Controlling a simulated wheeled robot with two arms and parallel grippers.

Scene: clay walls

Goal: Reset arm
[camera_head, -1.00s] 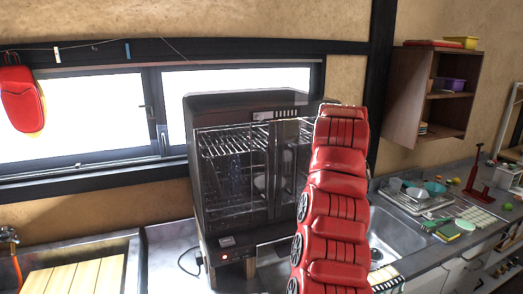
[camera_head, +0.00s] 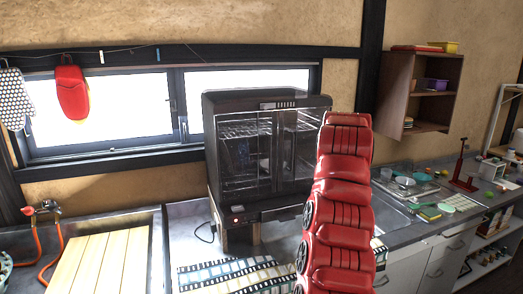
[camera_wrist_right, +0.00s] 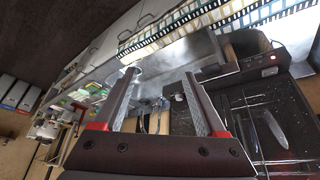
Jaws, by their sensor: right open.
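My right arm rises as a red, jointed column in the middle of the head view, in front of the dark cabinet with wire racks (camera_head: 262,150). Its gripper does not show in the head view. In the right wrist view my right gripper (camera_wrist_right: 162,80) is open, its two grey fingers wide apart with nothing between them. Beyond the fingers are the sink area and the same cabinet, tilted (camera_wrist_right: 265,115). My left gripper is in neither view.
A wooden slatted board (camera_head: 100,262) lies in the left sink near a tap with an orange hose (camera_head: 42,210). A patterned cloth (camera_head: 235,275) lies below the cabinet. Dishes and a red stand (camera_head: 462,175) sit on the right counter. A wall shelf (camera_head: 400,92) hangs above it.

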